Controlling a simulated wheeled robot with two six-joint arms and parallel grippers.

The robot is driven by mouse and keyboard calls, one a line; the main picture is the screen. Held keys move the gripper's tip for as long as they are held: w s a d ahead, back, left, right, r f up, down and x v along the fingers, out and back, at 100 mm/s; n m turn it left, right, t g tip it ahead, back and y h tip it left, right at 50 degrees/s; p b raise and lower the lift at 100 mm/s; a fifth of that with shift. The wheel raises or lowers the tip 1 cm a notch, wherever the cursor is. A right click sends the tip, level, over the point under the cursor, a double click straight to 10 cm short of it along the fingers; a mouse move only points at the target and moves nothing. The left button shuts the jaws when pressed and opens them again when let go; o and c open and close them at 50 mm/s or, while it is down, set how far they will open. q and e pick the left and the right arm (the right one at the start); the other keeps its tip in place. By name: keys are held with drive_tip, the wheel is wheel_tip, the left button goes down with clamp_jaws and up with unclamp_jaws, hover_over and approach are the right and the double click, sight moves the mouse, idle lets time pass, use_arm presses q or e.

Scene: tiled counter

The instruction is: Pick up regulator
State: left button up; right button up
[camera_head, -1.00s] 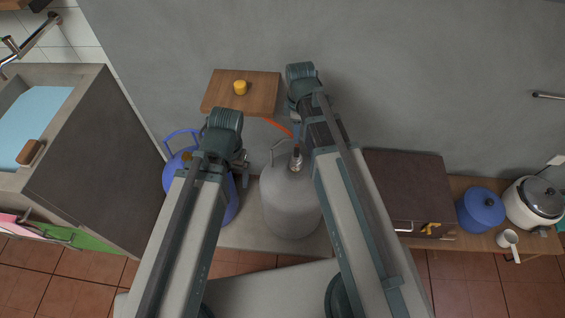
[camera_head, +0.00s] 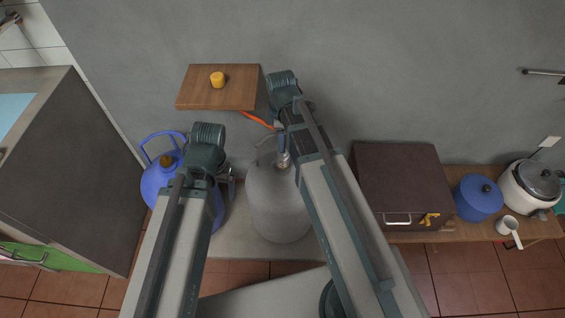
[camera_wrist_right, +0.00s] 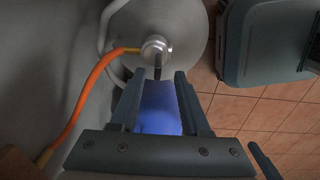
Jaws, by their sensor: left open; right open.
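The regulator is a round silver fitting (camera_wrist_right: 155,48) with a dark stem and an orange hose. In the right wrist view it sits on top of the grey gas cylinder (camera_wrist_right: 185,35), just beyond my right gripper's fingertips (camera_wrist_right: 155,84). The fingers are open and apart, with the stem's end near the gap between them. In the head view the regulator (camera_head: 283,158) shows on the grey cylinder (camera_head: 278,205), partly hidden by my right arm and gripper (camera_head: 282,138). My left gripper (camera_head: 228,182) is open between the grey cylinder and a blue cylinder (camera_head: 155,180). Contact cannot be told.
A wooden shelf (camera_head: 200,98) with a yellow knob-like object (camera_head: 217,80) is on the wall. A dark cabinet (camera_head: 395,175), blue pot (camera_head: 477,198), rice cooker (camera_head: 530,185) and white mug (camera_head: 507,226) stand to the right. A counter block (camera_head: 70,180) is at the left.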

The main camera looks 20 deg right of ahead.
sight(282, 159)
drive_tip(key=shift+f, duration=0.15)
drive_tip(key=f+b, duration=0.5)
drive_tip(key=shift+w+d+f, duration=0.15)
drive_tip(key=shift+w+d, duration=0.1)
clamp_jaws()
idle(1.4)
